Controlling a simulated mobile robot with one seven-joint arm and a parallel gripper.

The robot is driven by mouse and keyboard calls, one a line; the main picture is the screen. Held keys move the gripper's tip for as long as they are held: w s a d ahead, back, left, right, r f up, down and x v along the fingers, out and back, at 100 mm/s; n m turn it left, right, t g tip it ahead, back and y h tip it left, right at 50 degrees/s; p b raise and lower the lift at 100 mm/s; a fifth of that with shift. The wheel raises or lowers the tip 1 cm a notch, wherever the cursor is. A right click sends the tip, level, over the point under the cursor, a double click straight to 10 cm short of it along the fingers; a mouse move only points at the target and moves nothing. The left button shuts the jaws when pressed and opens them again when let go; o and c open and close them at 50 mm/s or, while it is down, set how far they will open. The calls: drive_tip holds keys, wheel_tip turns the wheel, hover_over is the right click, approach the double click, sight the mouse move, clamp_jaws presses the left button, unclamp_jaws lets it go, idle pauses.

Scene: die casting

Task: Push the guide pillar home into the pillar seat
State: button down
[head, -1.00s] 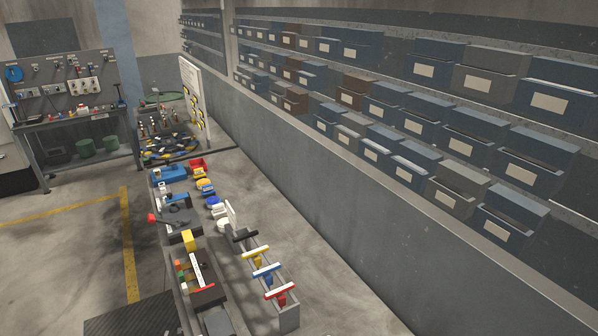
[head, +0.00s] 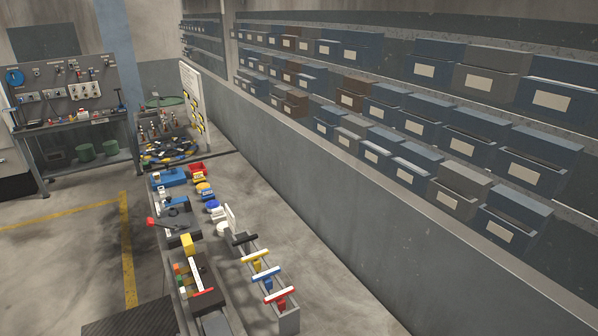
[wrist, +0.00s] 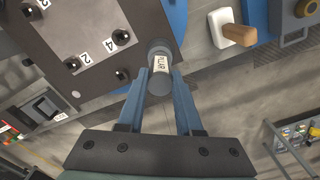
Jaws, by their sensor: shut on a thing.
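In the wrist view, the guide pillar (wrist: 158,64) is a grey cylinder with a white label reading "PILLAR". My gripper (wrist: 160,82) has its two blue fingers shut on it, one on each side. The pillar stands at the edge of a dark plate (wrist: 149,20) with a light grey panel, black knobs and the numbers 2 and 4. The pillar's lower end and the pillar seat are hidden, so I cannot tell how deep the pillar sits. I cannot make out my gripper in the head view.
In the wrist view, a white block with a wooden handle (wrist: 238,35) lies to the right of the plate. In the head view, a rack with coloured handles (head: 288,318) stands beside the bench. Bins (head: 540,160) line the wall. The floor (head: 65,265) at left is largely open.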

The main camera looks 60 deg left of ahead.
drive_tip(key=shift+f+b, duration=0.5)
drive_tip(key=shift+f, duration=0.35)
drive_tip(key=c, duration=0.5)
unclamp_jaws()
wheel_tip(320, 180, up, 12)
drive_tip(key=shift+f, duration=0.1)
drive_tip(key=shift+r+p, duration=0.55)
drive_tip(key=shift+r, duration=0.1)
